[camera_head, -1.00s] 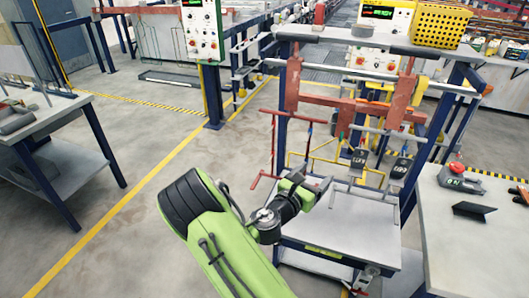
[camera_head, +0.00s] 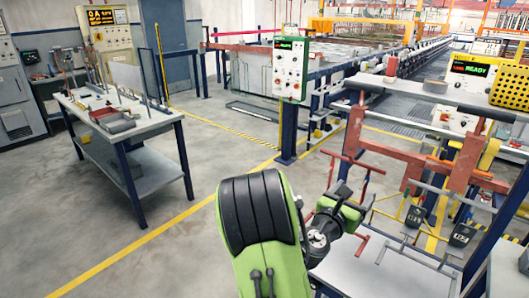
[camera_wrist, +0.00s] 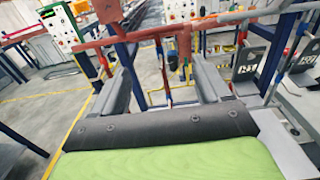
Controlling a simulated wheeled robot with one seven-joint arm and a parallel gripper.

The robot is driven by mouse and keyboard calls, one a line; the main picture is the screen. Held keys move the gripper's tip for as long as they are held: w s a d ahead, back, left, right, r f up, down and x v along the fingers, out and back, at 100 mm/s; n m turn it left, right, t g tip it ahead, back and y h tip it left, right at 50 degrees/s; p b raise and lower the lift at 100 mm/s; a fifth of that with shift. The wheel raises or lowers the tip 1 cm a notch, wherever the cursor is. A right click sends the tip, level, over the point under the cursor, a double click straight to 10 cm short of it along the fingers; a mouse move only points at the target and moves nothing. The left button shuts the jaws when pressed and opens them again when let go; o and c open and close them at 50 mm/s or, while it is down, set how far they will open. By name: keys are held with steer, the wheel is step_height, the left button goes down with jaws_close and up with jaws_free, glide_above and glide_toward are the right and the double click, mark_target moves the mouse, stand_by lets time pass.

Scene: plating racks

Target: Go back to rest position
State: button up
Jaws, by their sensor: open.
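My gripper (camera_head: 362,222) is at the end of my green and black arm, in front of the plating rack station in the head view. In the wrist view its two grey fingers (camera_wrist: 164,82) stand wide apart. Nothing appears clamped between them. A red rack frame (camera_head: 347,168) with bars stands just beyond the gripper; red bars and a copper-coloured block (camera_wrist: 184,45) show past the fingers. I cannot tell whether the fingers touch any bar.
A grey station table (camera_head: 345,272) lies below the gripper. Dark numbered weights (camera_head: 462,235) hang at right. A workbench (camera_head: 150,128) with tools stands at left. A control panel (camera_head: 290,68) is on a post behind. The floor between bench and station is clear.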

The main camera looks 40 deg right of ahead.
steer(key=w+a+f+m+t+y, duration=0.1)
steer(key=a+f+m+y, duration=0.25)
steer(key=a+m, duration=0.4)
steer(key=w+a+f+m+t+y, duration=0.1)
steer(key=a+f+m+y, duration=0.1)
steer(key=a+m+y, duration=0.45)
steer(key=s+a+r+m+y, duration=0.1)
steer(key=s+a+m+y, duration=0.2)
steer(key=a, duration=0.9)
steer(key=s+a+r+m+y, duration=0.1)
steer(key=s+a+m+y, duration=0.1)
steer(key=a, duration=1)
steer(key=s+y, duration=0.1)
steer(key=y, duration=0.1)
steer(key=shift+s+a+r+m+t+y, duration=0.25)
steer(key=shift+r+m+t+y, duration=0.15)
